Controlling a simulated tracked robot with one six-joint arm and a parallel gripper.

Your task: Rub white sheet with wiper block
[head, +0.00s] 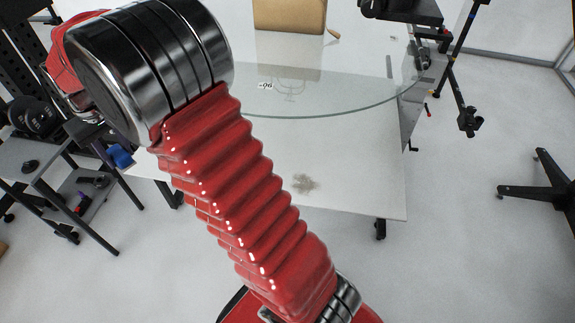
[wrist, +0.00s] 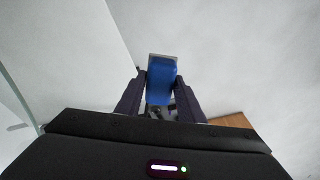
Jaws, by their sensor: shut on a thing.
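The wiper block (wrist: 161,80) is blue with a pale grey far end. My gripper (wrist: 160,84) is shut on it, with one dark finger on each side. In the head view the blue block (head: 121,156) shows at the left, beside my red arm, and looks clear of the sheet. The white sheet (head: 360,180) is the flat pale top in the middle of the head view, partly hidden by my arm. A brownish smudge (head: 305,183) marks it, right of my arm.
A clear glass disc (head: 340,100) lies over the far part of the white top. A tan box (head: 290,15) stands at the back. Black stand parts (head: 455,80) rise at the right. A grey shelf cart (head: 80,180) stands at the left.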

